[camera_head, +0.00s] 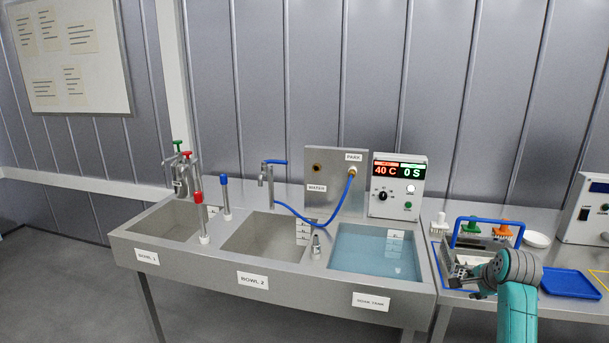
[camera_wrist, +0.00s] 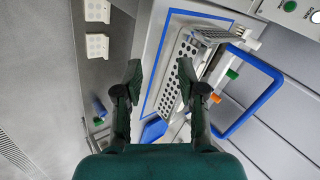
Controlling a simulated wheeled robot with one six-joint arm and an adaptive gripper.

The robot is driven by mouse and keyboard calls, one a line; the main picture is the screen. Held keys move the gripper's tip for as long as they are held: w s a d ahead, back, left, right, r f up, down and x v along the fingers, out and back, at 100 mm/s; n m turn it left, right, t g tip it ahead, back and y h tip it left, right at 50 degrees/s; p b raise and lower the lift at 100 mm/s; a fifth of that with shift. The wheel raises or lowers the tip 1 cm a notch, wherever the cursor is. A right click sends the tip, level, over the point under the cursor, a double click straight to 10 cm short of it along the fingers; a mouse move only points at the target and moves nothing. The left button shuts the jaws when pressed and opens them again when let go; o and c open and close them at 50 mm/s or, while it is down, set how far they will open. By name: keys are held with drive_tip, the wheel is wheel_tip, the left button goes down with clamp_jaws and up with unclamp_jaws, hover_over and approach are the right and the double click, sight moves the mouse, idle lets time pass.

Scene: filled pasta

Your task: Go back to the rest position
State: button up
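My gripper (camera_wrist: 158,75) is open in the wrist view, with its two dark fingers apart and nothing between them. Behind the fingertips is a metal basket (camera_wrist: 212,37) with a perforated wall and a blue handle (camera_wrist: 262,101). In the head view my gripper (camera_head: 478,289) is at the lower right, in front of the same basket (camera_head: 446,258), and its fingers are small and partly hidden there. My teal arm hides part of the basket's right side. I cannot tell whether a finger touches the basket.
Left of the basket is a water-filled tank (camera_head: 375,250), then bowl 2 (camera_head: 262,238) and bowl 1 (camera_head: 172,221). A control box (camera_head: 397,187) reads 40 C and 0 S. A blue tray (camera_head: 570,283), white dish (camera_head: 537,239) and several brushes stand around the basket. The floor at left is clear.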

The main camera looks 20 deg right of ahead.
drive_tip(key=s+a+f+n+t, duration=0.2)
drive_tip(key=s+a+f+n, duration=0.2)
drive_tip(key=a+f, duration=1.15)
drive_tip(key=s+a+f+n+t, duration=0.1)
drive_tip(key=s+a+f+n, duration=0.1)
drive_tip(key=s+a+f, duration=0.3)
drive_tip(key=s+a+f+n, duration=0.3)
drive_tip(key=s+a, duration=0.4)
drive_tip(key=a, duration=0.1)
drive_tip(key=s+a+r+n+t+y, duration=0.1)
drive_tip(key=s+a+n, duration=0.2)
drive_tip(key=s+a, duration=0.35)
drive_tip(key=s+a+r+n+t, duration=0.15)
drive_tip(key=s+a, duration=0.25)
drive_tip(key=s, duration=0.6)
drive_tip(key=s+a+r+n+t+y, duration=0.1)
drive_tip(key=s+a+r+n, duration=0.1)
drive_tip(key=s+r, duration=0.4)
drive_tip(key=s+a+r+n+t+y, duration=0.1)
drive_tip(key=s+a+r+n, duration=0.2)
drive_tip(key=s+r+n, duration=0.2)
drive_tip(key=s+r, duration=0.2)
drive_tip(key=s, duration=0.2)
drive_tip(key=shift+y, duration=0.3)
drive_tip(key=shift+s, duration=0.1)
